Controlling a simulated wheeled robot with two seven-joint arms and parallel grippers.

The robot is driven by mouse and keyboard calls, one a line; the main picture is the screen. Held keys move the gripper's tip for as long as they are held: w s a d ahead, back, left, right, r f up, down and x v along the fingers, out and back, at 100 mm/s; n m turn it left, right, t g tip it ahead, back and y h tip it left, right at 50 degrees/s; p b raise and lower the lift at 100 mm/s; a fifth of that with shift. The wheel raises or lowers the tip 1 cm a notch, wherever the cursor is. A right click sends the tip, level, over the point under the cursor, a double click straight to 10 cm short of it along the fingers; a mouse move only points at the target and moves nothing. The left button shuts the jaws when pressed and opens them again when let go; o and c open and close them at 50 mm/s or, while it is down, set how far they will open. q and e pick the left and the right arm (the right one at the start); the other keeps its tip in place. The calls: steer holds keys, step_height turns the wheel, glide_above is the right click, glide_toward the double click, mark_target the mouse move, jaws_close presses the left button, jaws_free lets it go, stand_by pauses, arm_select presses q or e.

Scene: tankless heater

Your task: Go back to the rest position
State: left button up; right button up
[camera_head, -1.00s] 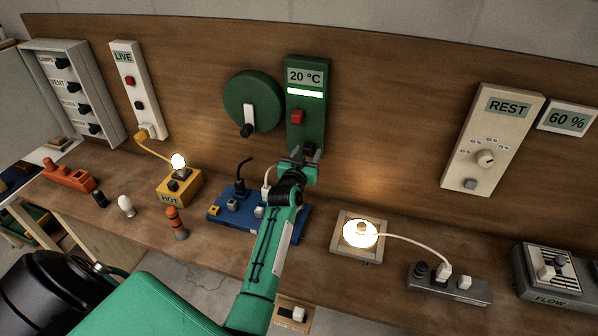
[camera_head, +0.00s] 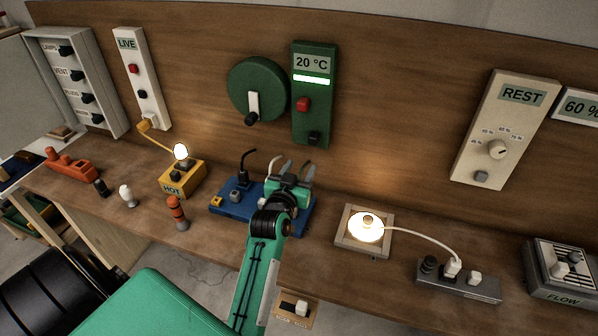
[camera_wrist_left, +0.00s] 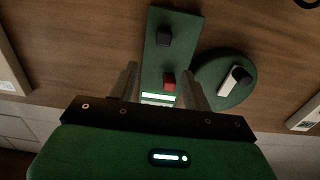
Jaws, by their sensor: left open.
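My left gripper (camera_head: 291,172) is open and empty in the head view, above the blue board (camera_head: 229,209) on the bench. Its arm comes up from the bottom of the picture. The green heater panel (camera_head: 311,120) on the wall reads 20 °C, with a lit bar, a red button and a black knob. In the left wrist view the two fingers stand either side of the green panel (camera_wrist_left: 160,58), apart from it. The round green dial (camera_head: 257,80) with a white lever is left of the panel. My right gripper is not in view.
A lit lamp (camera_head: 366,226) and a grey power strip (camera_head: 458,281) stand on the bench at right. A yellow HOT box (camera_head: 182,178) with a lit bulb is at left. The REST panel (camera_head: 505,130) is on the wall.

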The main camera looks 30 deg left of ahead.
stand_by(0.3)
arm_select(q)
steer(key=s+d+f+m+g+h, duration=0.15)
steer(key=s+d+f+g, duration=0.3)
steer(key=s, duration=0.65)
steer(key=s+d+f+m+g+h, duration=0.15)
steer(key=s+d+f+g, duration=0.3)
steer(key=s, duration=0.65)
steer(key=s+d+f+m+g+h, duration=0.1)
steer(key=s+d+f+m+g, duration=0.15)
steer(key=s+f+g, duration=0.6)
steer(key=s+f+t, duration=0.2)
steer(key=s+f, duration=0.1)
steer(key=f, duration=2.7)
steer(key=s+a+f+g, duration=0.1)
steer(key=s+a+f, duration=0.1)
steer(key=s+f, duration=1.5)
steer(key=shift+s+a+f, duration=0.25)
steer(key=shift+s+f, duration=0.15)
steer(key=shift+s, duration=0.45)
